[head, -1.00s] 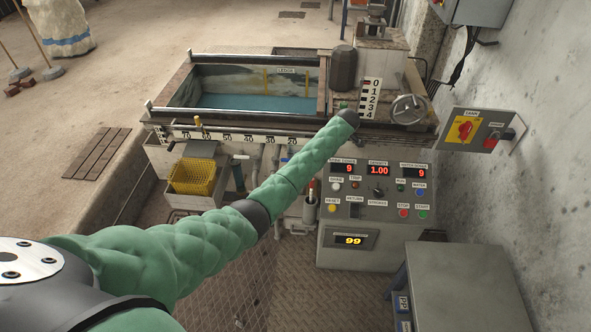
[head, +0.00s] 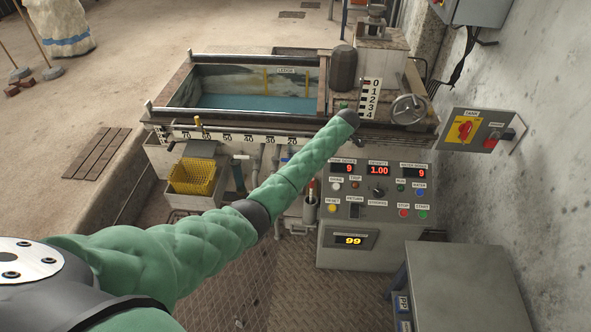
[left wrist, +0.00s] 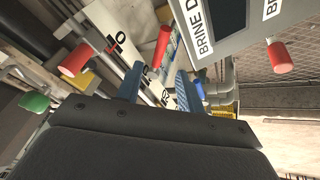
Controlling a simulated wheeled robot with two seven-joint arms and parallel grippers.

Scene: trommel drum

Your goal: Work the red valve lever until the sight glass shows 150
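In the left wrist view, the two blue fingers of my left gripper (left wrist: 158,88) stand apart. A red lever handle (left wrist: 162,46) shows beyond them, in line with the gap; I see no contact. Two other red handles show, at the left (left wrist: 75,60) and the right (left wrist: 278,56); I cannot tell which is the valve lever. In the head view my left arm reaches to the machine and its gripper is hidden. I cannot identify a sight glass reading. My right gripper is not in view.
A green handle (left wrist: 35,101) and a sign starting "BRINE D" (left wrist: 205,35) are close to the left gripper. The control panel (head: 340,212) has several buttons. A water tank (head: 255,104), a yellow basket (head: 193,176) and a grey cabinet (head: 460,285) stand around.

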